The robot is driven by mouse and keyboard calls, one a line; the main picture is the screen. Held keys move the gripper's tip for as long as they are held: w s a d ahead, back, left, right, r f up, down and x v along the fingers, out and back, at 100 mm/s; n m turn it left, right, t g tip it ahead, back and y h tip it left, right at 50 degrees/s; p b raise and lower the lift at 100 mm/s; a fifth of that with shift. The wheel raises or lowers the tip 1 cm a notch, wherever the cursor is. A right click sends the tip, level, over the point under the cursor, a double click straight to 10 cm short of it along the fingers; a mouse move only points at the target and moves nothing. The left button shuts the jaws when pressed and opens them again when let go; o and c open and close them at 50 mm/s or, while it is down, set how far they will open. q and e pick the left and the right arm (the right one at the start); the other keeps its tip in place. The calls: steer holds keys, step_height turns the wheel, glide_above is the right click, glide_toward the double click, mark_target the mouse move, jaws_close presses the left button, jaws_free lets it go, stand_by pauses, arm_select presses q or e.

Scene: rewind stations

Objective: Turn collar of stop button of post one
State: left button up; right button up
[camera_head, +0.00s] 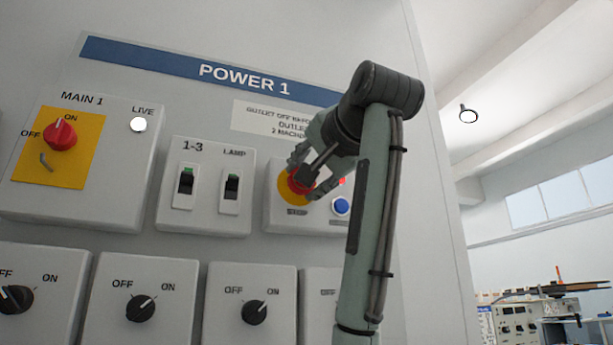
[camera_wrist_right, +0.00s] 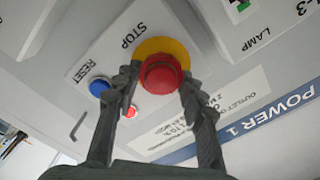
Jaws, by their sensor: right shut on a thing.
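The red stop button (camera_head: 294,187) with its yellow backing disc is on a grey box at the right of the POWER 1 panel. In the right wrist view the button (camera_wrist_right: 160,72) and its red collar stand between the two dark fingers, with STOP printed beside the disc. My right gripper (camera_head: 302,179) reaches it from the right and is shut on the button's red collar. The fingers hide part of the button in the head view. My left gripper is not in view.
A blue RESET button (camera_head: 341,206) and a small red light (camera_head: 342,181) sit close to the right finger area. Two switches (camera_head: 186,187), a red MAIN 1 knob (camera_head: 60,136) and several black OFF/ON knobs (camera_head: 140,308) share the panel. Open room lies to the right.

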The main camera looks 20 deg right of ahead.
steer(key=o, duration=1.2)
steer(key=s, duration=0.7)
steer(key=shift+s+d, duration=0.15)
steer(key=shift+s, duration=0.2)
